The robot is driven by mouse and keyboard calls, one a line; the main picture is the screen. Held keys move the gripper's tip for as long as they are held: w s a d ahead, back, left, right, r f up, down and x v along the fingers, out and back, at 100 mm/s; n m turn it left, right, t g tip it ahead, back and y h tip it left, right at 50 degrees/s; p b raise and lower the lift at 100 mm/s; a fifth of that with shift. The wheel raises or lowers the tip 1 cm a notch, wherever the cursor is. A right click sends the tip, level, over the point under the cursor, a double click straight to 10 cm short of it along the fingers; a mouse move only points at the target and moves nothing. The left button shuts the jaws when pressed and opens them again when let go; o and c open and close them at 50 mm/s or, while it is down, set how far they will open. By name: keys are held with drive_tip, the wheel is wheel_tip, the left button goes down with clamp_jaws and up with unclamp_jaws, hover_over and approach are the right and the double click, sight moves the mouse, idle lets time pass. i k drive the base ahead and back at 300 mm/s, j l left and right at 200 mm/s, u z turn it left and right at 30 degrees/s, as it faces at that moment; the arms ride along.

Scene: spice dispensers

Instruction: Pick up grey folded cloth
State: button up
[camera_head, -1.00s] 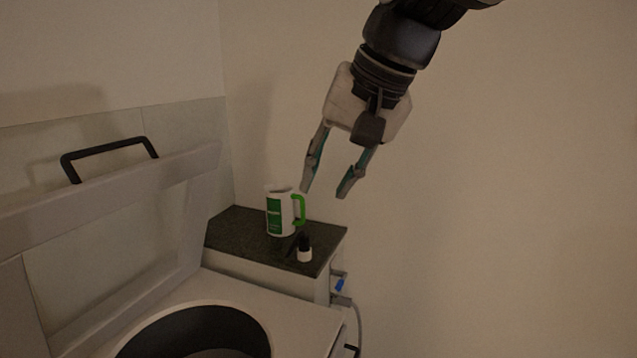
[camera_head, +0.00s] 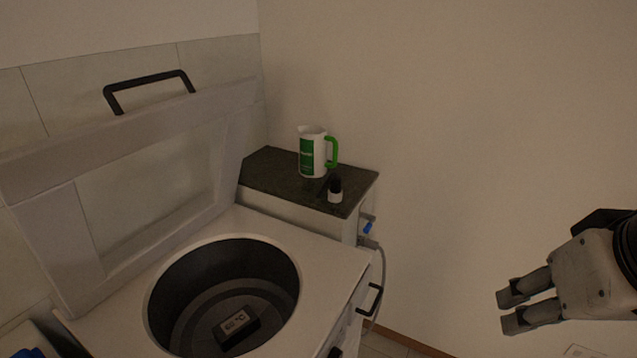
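I cannot make out a grey folded cloth in this view. My gripper (camera_head: 514,307) is at the right edge, pointing left, in front of the bare wall. Its two fingers look apart with a narrow gap between them, and nothing shows between them. A dark grey block-like item with a pale label (camera_head: 238,327) lies in the round drum (camera_head: 185,285) of the open top-loading machine; it does not look like cloth. My gripper is well to the right of the machine.
The machine's raised lid (camera_head: 140,175) has a black handle (camera_head: 150,90). A white and green jug (camera_head: 313,155) and a small black-capped bottle (camera_head: 335,190) stand on a dark countertop (camera_head: 275,178). A blue and white item (camera_head: 28,351) shows at lower left. The space before the right wall is free.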

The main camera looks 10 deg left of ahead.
sight(228, 333)
drive_tip(key=k+l+u, duration=0.1)
drive_tip(key=l+u, duration=0.15)
drive_tip(key=u, duration=0.15)
drive_tip(key=k+l+u, duration=0.1)
drive_tip(key=l+u, duration=0.15)
drive_tip(key=u, duration=0.2)
drive_tip(key=k+l+u, duration=0.15)
drive_tip(key=u, duration=0.25)
